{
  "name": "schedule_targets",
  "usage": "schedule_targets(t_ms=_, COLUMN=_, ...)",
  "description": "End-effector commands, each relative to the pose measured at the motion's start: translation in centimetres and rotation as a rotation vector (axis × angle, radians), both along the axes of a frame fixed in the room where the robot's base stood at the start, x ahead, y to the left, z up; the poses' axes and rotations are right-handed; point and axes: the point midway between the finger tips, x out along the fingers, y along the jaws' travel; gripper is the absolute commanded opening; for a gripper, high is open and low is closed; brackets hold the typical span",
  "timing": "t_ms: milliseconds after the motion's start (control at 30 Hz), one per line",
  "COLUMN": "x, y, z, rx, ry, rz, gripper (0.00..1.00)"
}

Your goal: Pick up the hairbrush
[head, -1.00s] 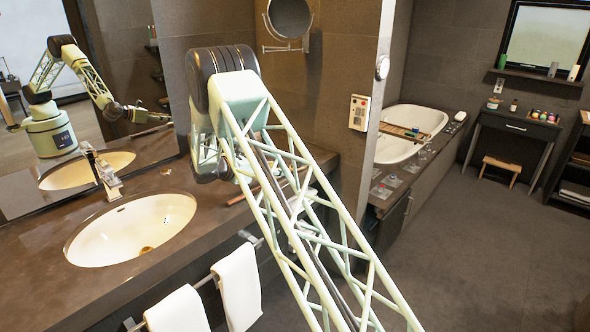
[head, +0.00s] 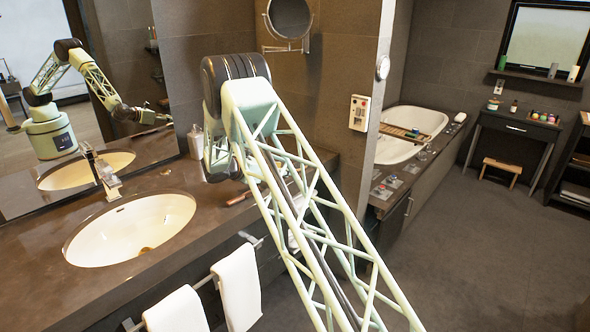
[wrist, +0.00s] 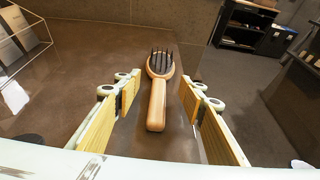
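The hairbrush (wrist: 157,106) lies on the dark countertop in the wrist view, with a wooden handle towards me and dark bristles facing up at the far end. My gripper (wrist: 159,98) is open, with one finger on each side of the brush and a gap on both sides. It does not appear to touch the brush. In the head view a brown end of what looks like the brush (head: 238,198) shows beside my arm, which hides the rest and my gripper.
A white sink (head: 130,230) with a tap (head: 103,175) is left on the counter (head: 190,262). A bottle (head: 196,141) stands near the mirror, close to my arm. White towels (head: 237,285) hang in front. A wall panel edge (head: 365,150) rises right of the counter.

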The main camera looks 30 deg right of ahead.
Motion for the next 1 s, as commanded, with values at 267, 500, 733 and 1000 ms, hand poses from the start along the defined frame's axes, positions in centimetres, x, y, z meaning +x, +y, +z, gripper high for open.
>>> schedule_targets(t_ms=267, x=0.8, y=-2.6, z=-1.3, rx=0.001, ry=0.001, rz=-0.001, gripper=0.37)
schedule_targets(t_ms=500, x=1.2, y=-3.5, z=-1.6, rx=0.001, ry=0.0, rz=0.0, gripper=0.37)
schedule_targets(t_ms=733, x=1.2, y=-3.5, z=-1.6, rx=0.001, ry=0.0, rz=0.0, gripper=0.37)
schedule_targets(t_ms=1000, x=1.2, y=-3.5, z=-1.6, rx=0.001, ry=0.0, rz=0.0, gripper=0.37)
